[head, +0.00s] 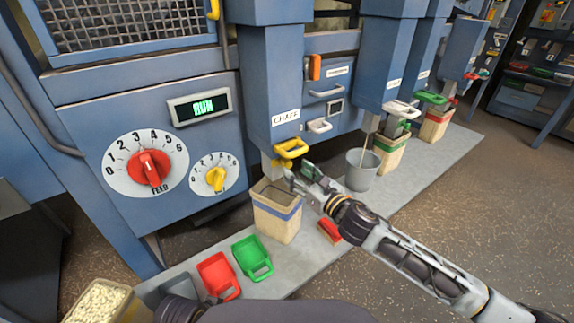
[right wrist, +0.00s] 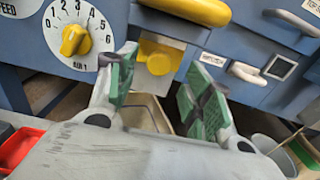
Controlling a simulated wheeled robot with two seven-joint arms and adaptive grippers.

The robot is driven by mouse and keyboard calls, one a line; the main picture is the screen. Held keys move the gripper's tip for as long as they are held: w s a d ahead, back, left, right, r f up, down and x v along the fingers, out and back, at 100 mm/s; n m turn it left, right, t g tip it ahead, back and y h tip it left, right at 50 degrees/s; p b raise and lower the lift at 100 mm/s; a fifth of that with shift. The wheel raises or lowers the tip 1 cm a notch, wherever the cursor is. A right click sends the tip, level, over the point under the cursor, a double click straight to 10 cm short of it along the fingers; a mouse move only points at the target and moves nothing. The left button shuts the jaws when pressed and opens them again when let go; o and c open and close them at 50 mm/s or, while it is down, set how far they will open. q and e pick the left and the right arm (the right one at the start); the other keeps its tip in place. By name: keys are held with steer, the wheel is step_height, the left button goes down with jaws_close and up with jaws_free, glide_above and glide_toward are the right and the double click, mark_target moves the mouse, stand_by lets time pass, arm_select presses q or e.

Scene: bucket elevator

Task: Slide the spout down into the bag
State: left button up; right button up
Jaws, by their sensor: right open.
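The chaff spout is a blue column (head: 270,85) with a CHAFF label and a yellow handle (head: 291,148) low on its front. In the right wrist view its grey lower end (right wrist: 158,82) carries a yellow tab (right wrist: 160,55). The open bag (head: 276,223), beige with a blue band, stands upright below it; its rim shows in the right wrist view (right wrist: 150,112). My right gripper (head: 295,172) is open beside the spout's lower end, its green-padded fingers (right wrist: 158,92) apart with the tab seen between and beyond them. My left gripper is not seen.
A grey bucket (head: 361,170) stands to the right. Red (head: 215,273) and green (head: 252,257) scoops lie left of the bag on the grey ledge. A grain box (head: 97,300) is at bottom left. Feed (head: 146,166) and air dials are on the panel, whose display reads RUN.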

mark_target(288, 165)
steer(key=shift+x, duration=0.9)
steer(key=shift+b+x, duration=0.35)
steer(key=shift+x, duration=0.9)
steer(key=shift+w+a, duration=0.35)
steer(key=shift+w, duration=0.05)
steer(key=shift+w+a, duration=0.2)
steer(key=shift+w, duration=0.05)
steer(key=shift+c, duration=0.4)
jaws_close()
